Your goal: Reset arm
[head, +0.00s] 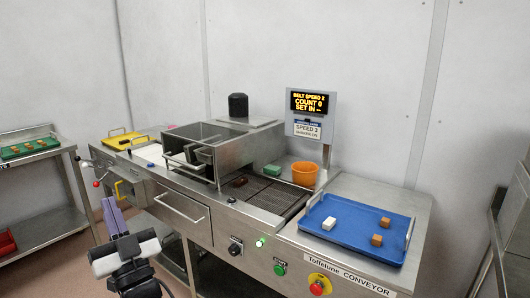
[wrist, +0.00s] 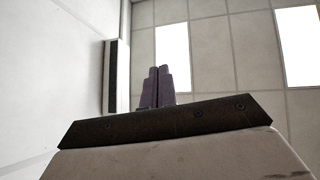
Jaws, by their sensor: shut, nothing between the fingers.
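My gripper (head: 110,208) shows at the lower left of the head view, raised in front of the left part of the conveyor (head: 235,225). Its purple fingers point up. In the wrist view the two fingers (wrist: 158,86) stand side by side, closed together with nothing between them. Behind them are only the ceiling, with bright light panels, and a wall. The gripper appears apart from the machine and holds no object.
A blue tray (head: 345,248) with one white and two brown blocks lies at the conveyor's right end. An orange cup (head: 304,175) and a green block (head: 273,169) stand near the display (head: 310,102). A brown piece (head: 239,181) lies by the belt. A shelf (head: 40,168) stands left.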

